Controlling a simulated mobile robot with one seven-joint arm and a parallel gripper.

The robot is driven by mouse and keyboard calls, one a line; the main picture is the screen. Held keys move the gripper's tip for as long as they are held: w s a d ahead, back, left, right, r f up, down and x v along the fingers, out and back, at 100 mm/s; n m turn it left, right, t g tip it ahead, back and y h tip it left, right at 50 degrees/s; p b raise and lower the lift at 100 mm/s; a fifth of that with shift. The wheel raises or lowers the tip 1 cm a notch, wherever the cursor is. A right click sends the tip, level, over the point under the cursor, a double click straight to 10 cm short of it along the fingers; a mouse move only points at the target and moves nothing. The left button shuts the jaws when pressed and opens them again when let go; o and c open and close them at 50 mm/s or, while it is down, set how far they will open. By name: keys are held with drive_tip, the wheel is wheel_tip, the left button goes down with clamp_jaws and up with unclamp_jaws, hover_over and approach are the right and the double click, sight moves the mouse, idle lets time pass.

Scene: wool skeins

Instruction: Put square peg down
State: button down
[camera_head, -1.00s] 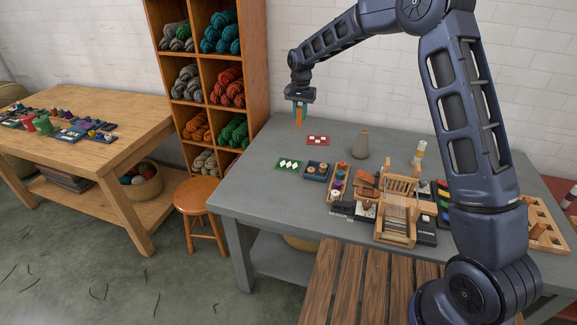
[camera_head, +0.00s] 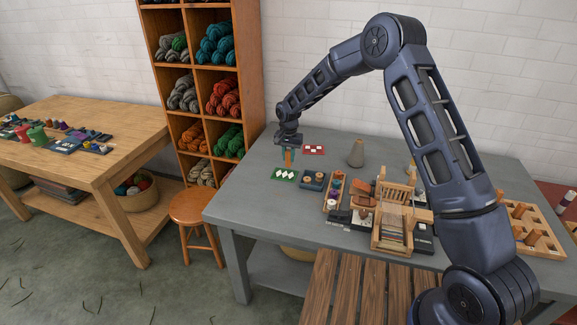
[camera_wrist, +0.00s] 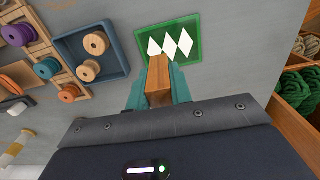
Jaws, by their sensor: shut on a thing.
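The square peg (camera_wrist: 158,82) is a wooden block with a square cross-section, held between the teal fingers of my gripper (camera_wrist: 158,90). In the head view my gripper (camera_head: 288,156) is over the far left part of the grey table (camera_head: 245,200), and the peg (camera_head: 288,157) points down from it. The green card with white diamonds (camera_head: 286,175) lies just below the peg in the head view. In the wrist view the green card (camera_wrist: 190,55) lies beyond the peg's end. I cannot tell whether the peg touches anything.
A blue tray with wooden spools (camera_head: 312,181) lies right of the green card. A spool rack (camera_head: 333,192) and a small loom (camera_head: 393,218) are to the right. Bare table lies left of the green card.

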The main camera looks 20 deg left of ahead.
sight(289, 166)
drive_tip(key=shift+f, duration=2.5)
drive_tip(key=shift+f, duration=0.15)
drive_tip(key=c, duration=1.3)
unclamp_jaws()
drive_tip(key=shift+o, duration=0.2)
wheel_tip(289, 166, up, 12)
drive_tip(key=shift+r, duration=0.2)
